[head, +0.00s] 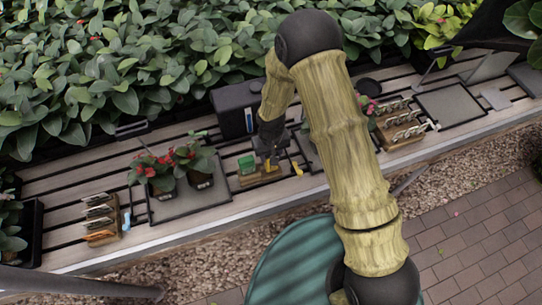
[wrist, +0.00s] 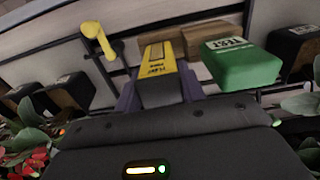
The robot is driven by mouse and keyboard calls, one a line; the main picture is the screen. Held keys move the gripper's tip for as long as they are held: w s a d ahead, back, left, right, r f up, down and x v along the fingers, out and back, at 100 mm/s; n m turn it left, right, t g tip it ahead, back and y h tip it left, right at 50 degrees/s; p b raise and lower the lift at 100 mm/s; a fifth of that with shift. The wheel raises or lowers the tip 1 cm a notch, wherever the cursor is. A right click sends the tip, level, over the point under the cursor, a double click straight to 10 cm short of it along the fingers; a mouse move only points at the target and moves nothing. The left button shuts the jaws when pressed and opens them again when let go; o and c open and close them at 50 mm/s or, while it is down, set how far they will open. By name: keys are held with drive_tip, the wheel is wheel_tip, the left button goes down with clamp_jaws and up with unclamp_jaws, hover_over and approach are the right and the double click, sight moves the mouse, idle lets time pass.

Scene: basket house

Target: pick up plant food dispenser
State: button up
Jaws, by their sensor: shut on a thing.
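A yellow labelled dispenser (wrist: 157,62) sits between the two purple fingers of my gripper (wrist: 160,88) in the wrist view. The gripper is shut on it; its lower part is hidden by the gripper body. A green labelled dispenser (wrist: 238,62) is just to its right, apart from the fingers. Which label says plant food is too small to tell surely. In the head view my gripper (head: 268,152) is low over a wooden holder (head: 260,178), and the green dispenser (head: 246,165) stands left of it. Whether the yellow one has left the holder, I cannot tell.
A yellow-handled tool (head: 297,168) lies right of the holder; it also shows in the wrist view (wrist: 97,38). Red-flowered potted plants (head: 165,172) stand to the left. A dark box (head: 238,107) is behind.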

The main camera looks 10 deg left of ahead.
wheel_tip(320, 180, up, 9)
drive_tip(key=shift+r+b, duration=0.15)
drive_tip(key=shift+b, duration=0.8)
